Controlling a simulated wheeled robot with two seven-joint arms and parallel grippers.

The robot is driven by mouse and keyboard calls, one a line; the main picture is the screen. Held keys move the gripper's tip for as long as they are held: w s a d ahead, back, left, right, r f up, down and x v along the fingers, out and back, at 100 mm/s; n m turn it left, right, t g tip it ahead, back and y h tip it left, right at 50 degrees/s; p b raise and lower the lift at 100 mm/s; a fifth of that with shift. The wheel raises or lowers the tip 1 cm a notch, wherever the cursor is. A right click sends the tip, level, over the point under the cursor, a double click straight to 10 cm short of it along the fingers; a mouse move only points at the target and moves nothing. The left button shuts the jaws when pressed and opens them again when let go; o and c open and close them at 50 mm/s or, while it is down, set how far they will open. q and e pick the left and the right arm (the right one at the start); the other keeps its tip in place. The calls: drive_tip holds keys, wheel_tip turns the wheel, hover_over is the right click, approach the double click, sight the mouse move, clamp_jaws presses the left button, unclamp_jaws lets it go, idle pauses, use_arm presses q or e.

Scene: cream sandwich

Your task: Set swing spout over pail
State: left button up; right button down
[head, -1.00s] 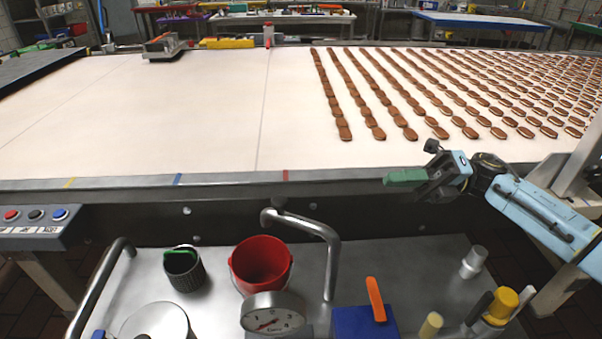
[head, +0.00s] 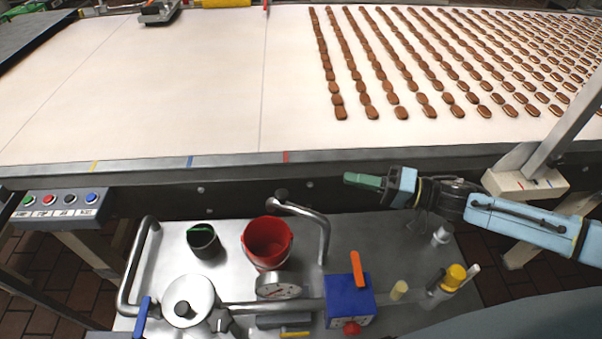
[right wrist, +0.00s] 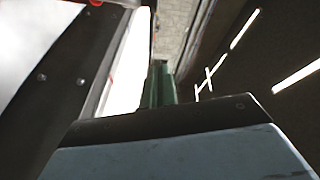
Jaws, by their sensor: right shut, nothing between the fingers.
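The swing spout (head: 323,236) is a grey bent metal pipe on the steel cart in the head view. It rises from the cart right of the pail and bends left, its open end at the upper right of the pail's rim. The red pail (head: 267,243) stands upright on the cart, behind a round dial. My right gripper (head: 362,181) is above and right of the spout, apart from it. Its green fingers are shut and empty, pointing left. The green fingers also show in the right wrist view (right wrist: 158,86). My left gripper is not in view.
The steel cart top (head: 345,225) also bears a dark cup (head: 203,241), a blue box (head: 348,302) with an orange lever (head: 358,269), and a yellow-capped bottle (head: 455,276). A conveyor (head: 200,100) with rows of brown biscuits lies behind. A button panel (head: 60,203) is at left.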

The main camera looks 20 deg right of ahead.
drive_tip(key=w+a+f+m+p, duration=0.1)
drive_tip(key=w+a+m+p, duration=0.1)
drive_tip(key=a, duration=0.9)
drive_tip(key=shift+w+f, duration=0.3)
drive_tip(key=shift+w, duration=0.4)
drive_tip(key=shift+s, duration=0.1)
